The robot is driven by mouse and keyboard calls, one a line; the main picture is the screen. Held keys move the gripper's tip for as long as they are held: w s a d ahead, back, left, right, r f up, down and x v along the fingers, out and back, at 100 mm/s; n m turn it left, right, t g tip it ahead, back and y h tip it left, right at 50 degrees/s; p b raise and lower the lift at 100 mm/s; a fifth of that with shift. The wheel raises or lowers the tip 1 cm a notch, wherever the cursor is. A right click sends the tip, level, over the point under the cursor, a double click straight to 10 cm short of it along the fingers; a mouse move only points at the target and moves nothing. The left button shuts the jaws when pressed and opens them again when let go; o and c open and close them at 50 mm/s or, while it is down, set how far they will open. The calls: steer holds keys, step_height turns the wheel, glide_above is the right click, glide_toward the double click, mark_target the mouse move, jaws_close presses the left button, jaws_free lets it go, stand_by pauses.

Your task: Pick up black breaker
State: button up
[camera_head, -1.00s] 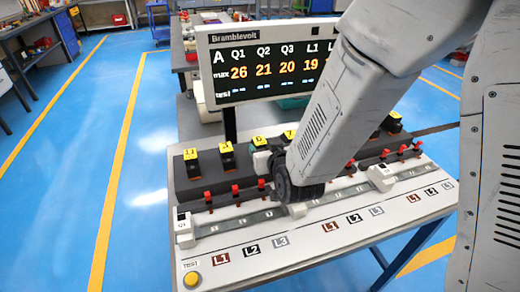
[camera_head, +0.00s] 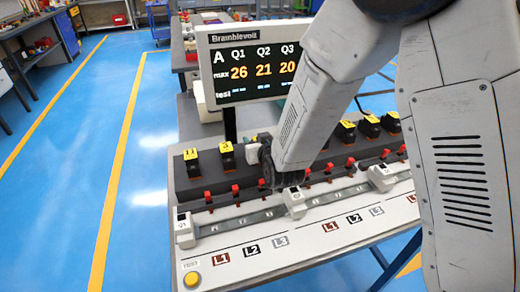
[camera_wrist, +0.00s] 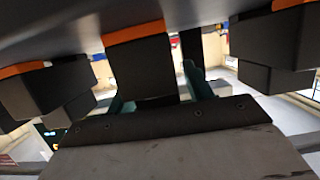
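Several black breakers with yellow labels stand in a row on the dark rack (camera_head: 208,186). Two at the left, one (camera_head: 191,163) and its neighbour (camera_head: 227,158), and a group at the right (camera_head: 345,133) show clearly; my arm hides those between. My gripper (camera_head: 256,151) is at the row just right of the second breaker, mostly hidden behind the arm. In the wrist view, the teal fingers of my gripper (camera_wrist: 158,88) stand apart near a black breaker (camera_wrist: 142,68) with an orange band. A gap shows beside the right finger; contact is unclear.
Red switches (camera_head: 208,196) line the panel in front of the rack. Pale blocks (camera_head: 294,202) sit on the grey rail. A display (camera_head: 255,65) stands behind the row. Neighbouring black blocks (camera_wrist: 275,45) flank the gripper in the wrist view.

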steer(key=c, duration=0.8)
steer(key=shift+r, duration=0.1)
